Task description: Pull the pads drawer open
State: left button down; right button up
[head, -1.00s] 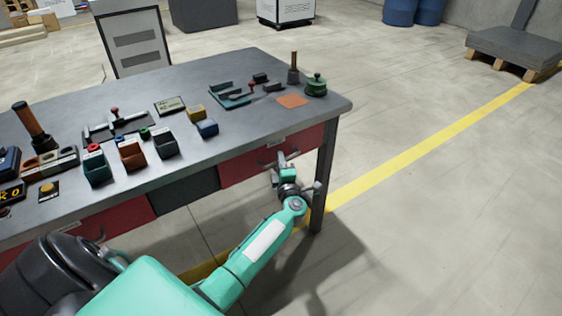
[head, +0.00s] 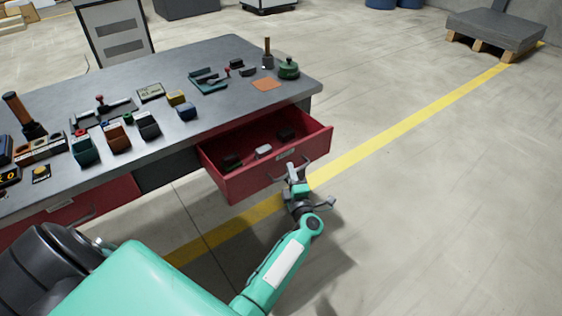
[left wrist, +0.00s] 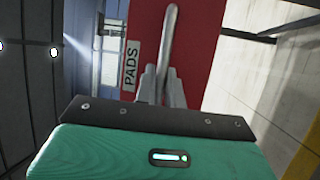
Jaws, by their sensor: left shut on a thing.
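The red pads drawer (head: 250,183) stands well out from the right end of the workbench in the head view. Inside it are dark blocks and a pale grey piece. My left gripper (head: 291,172) is at the drawer's front, shut on the drawer's bar handle (head: 283,177). In the left wrist view the handle (left wrist: 171,35) runs up the red front from between the fingers (left wrist: 160,85). A label reading PADS (left wrist: 131,66) is on the front beside it. My right gripper is not in view.
The grey workbench (head: 215,60) carries several coloured bins, fixtures and a green round piece (head: 288,69). A second red drawer (head: 75,210) is closed at the left. The floor to the right of the open drawer is clear.

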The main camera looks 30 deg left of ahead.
pick_arm(q)
jog(key=shift+s+d, duration=0.3)
jog(key=shift+d, duration=0.3)
jog(key=shift+s+d, duration=0.25)
jog(key=shift+d, duration=0.35)
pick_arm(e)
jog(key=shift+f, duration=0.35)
pick_arm(q)
jog(key=c, duration=1.5)
grip_release()
jog(key=shift+f, duration=0.1)
